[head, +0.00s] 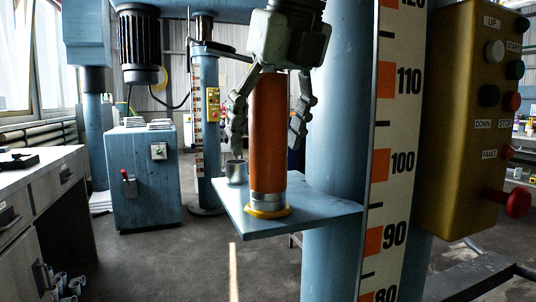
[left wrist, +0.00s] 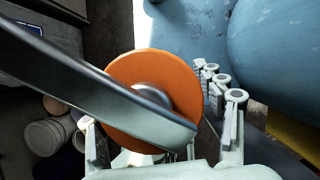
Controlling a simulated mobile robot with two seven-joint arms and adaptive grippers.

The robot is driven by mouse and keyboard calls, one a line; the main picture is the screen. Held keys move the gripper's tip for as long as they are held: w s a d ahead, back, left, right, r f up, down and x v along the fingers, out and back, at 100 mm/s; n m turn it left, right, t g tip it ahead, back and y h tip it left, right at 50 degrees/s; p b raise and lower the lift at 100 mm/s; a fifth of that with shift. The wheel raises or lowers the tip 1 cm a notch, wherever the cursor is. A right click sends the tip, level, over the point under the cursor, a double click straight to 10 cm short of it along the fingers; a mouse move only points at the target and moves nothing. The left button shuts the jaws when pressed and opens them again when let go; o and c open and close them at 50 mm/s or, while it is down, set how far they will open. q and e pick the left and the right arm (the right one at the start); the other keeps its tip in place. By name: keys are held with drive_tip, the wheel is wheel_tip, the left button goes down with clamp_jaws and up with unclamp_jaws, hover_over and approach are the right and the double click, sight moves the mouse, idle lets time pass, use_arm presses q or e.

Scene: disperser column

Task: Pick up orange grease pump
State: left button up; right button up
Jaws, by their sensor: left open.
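The orange grease pump (head: 267,135) stands upright on a small blue shelf (head: 318,215) fixed to the blue column, with a metal collar and a yellow ring at its base. My left gripper (head: 269,125) comes down from above with its fingers spread, one on each side of the pump's upper body. A gap shows between the fingers and the pump. In the left wrist view the pump's round orange top (left wrist: 150,80) fills the middle, with a dark metal lever across it. My right gripper is in neither view.
A small metal cup (head: 236,172) stands on the shelf, left of the pump. The blue column (head: 335,120) with its number scale (head: 398,150) rises close on the right, beside a yellow control box (head: 470,110). A desk (head: 40,190) stands at the left.

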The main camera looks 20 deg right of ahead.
use_arm(q)
drive_tip(key=shift+f, duration=0.15)
clamp_jaws()
idle(0.4)
